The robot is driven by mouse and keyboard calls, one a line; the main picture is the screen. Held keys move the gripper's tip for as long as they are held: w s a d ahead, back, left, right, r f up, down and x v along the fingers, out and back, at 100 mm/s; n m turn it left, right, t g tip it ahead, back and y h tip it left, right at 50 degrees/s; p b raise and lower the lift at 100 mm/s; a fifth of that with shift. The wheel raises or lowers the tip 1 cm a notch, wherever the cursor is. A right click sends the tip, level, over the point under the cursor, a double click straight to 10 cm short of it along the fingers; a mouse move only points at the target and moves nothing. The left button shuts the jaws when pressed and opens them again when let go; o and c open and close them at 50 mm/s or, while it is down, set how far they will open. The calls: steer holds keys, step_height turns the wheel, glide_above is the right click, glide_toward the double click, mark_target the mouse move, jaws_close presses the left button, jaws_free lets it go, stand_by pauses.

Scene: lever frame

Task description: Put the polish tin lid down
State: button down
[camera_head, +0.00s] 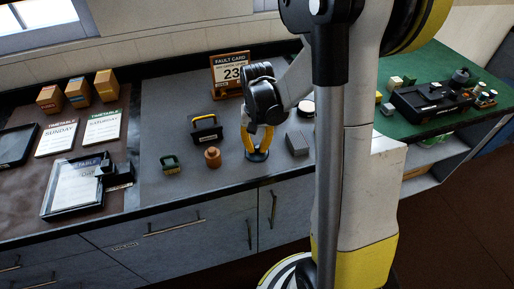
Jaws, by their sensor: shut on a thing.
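My gripper (257,149) is over the grey mat on the worktop, its yellow fingers pointing down. It is shut on a dark round thing (257,156), which looks like the polish tin lid. The lid is low, at or just above the mat; I cannot tell whether it touches. The fingers cover part of it. A small round tin with a pale top (308,107) stands behind and to the right, partly hidden by my arm; I cannot tell whether it is the polish tin.
Near the gripper are a grey block (297,143), a brown knobbed object (212,157), a green object (171,164) and a black-and-yellow box (206,129). A fault card stand (229,73) is behind. The mat's front edge is close. My arm hides the right side.

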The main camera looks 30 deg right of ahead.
mark_target(257, 147)
steer(key=shift+f, duration=0.15)
steer(key=c, duration=1.4)
jaws_free()
steer(key=shift+c, duration=0.2)
step_height(257, 147, up, 12)
steer(key=p, duration=0.4)
steer(key=s+a+r+n+t, duration=0.6)
steer(key=s+a+r, duration=0.3)
steer(key=a, duration=0.4)
steer(key=shift+s+a+t, duration=0.25)
steer(key=shift+s+t, duration=0.45)
steer(key=shift+s, duration=0.2)
